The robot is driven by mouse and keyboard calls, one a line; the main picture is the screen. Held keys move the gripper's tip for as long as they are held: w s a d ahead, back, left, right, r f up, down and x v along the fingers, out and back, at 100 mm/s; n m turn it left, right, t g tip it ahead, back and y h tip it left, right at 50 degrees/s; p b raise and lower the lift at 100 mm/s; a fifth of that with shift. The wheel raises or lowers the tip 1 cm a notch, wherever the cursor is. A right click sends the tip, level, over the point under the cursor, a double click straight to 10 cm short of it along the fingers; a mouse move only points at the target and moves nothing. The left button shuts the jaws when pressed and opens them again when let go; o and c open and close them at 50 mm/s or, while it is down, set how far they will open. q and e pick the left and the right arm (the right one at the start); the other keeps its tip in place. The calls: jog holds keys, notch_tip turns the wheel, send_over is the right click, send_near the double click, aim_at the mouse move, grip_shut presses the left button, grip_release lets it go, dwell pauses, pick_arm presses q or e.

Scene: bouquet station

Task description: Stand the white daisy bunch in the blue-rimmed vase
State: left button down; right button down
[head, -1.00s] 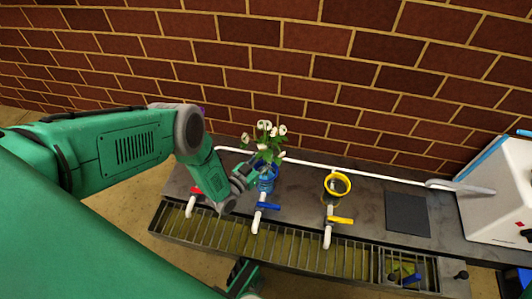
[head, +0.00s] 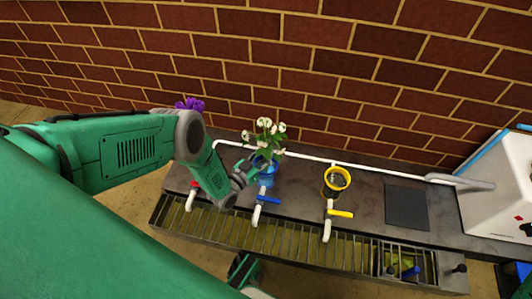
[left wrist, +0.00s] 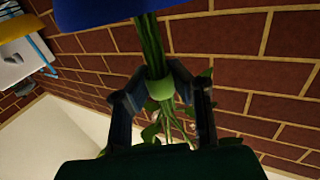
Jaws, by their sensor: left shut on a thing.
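The white daisy bunch (head: 266,128), with white heads and green leaves, stands roughly upright at the blue-rimmed vase (head: 266,179) in the head view. My left gripper (head: 249,167) reaches in from the left at the vase's top. In the left wrist view, my left gripper (left wrist: 168,90) is shut around the green stems (left wrist: 152,45) at a green band. The stems run up the picture to the blue rim (left wrist: 105,12); their ends are hidden, so I cannot tell how deep they sit.
A yellow-rimmed vase (head: 337,181) stands to the right. Red, blue and yellow tap handles line the grated trough (head: 300,245). A dark square mat (head: 407,207) and a white box (head: 500,190) are farther right. Purple flowers (head: 192,104) show behind my left arm. A brick wall closes the back.

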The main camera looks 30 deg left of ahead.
pick_arm(q)
jog(key=shift+f, duration=0.3)
dwell(0.4)
jog(key=c, duration=1.4)
grip_release()
jog(key=shift+c, duration=0.2)
jog(key=v, duration=1.2)
